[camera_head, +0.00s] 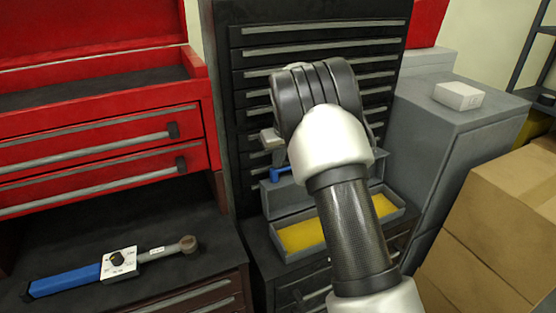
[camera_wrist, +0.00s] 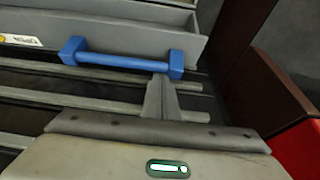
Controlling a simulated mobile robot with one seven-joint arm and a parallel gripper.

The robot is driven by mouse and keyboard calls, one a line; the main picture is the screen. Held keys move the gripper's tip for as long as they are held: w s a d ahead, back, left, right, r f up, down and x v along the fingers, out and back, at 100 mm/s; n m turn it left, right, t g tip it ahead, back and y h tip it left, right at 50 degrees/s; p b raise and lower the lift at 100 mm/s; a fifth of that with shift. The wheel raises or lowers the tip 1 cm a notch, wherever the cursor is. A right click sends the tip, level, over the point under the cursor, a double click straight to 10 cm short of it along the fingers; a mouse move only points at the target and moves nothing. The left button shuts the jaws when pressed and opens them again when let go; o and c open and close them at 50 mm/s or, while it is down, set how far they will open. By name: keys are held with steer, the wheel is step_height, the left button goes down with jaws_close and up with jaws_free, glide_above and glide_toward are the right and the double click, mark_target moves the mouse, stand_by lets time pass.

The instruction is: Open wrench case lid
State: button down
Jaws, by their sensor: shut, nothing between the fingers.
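The grey wrench case (camera_head: 284,254) sits on the dark cabinet top, with yellow foam in its tray. Its grey lid (camera_head: 268,200) stands raised at the back of the tray, and a blue handle (camera_head: 281,174) is on the lid's upper edge. In the wrist view the blue handle (camera_wrist: 120,59) runs along the grey lid (camera_wrist: 130,35). My gripper (camera_wrist: 160,90) is shut and empty, its fingertips close to the handle's right end; I cannot tell whether they touch. In the head view my gripper (camera_head: 271,138) shows partly above the handle. My arm hides the lid's right part.
A black drawer cabinet (camera_head: 240,130) rises close behind the case. A red tool chest (camera_head: 100,150) stands left. A torque wrench (camera_head: 120,264) with a blue grip lies on the left dark top. A grey cabinet (camera_head: 430,130) and cardboard boxes (camera_head: 510,210) stand right.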

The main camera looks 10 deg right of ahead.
mark_target(283, 182)
steer(key=b, duration=0.1)
steer(key=s+b, duration=0.1)
steer(key=b, duration=0.1)
steer(key=shift+d+f+t, duration=0.2)
steer(key=shift+f+t, duration=0.05)
steer(key=shift+t, duration=0.05)
steer(key=s+b, duration=0.1)
steer(key=b, duration=0.2)
steer(key=s+d+t+b, duration=0.1)
steer(key=b, duration=0.3)
steer(key=shift+s+r+y, duration=0.15)
steer(key=shift+s+y, duration=0.25)
steer(key=s+b, duration=0.2)
steer(key=s+r+b, duration=0.1)
steer(key=shift+d+t, duration=0.4)
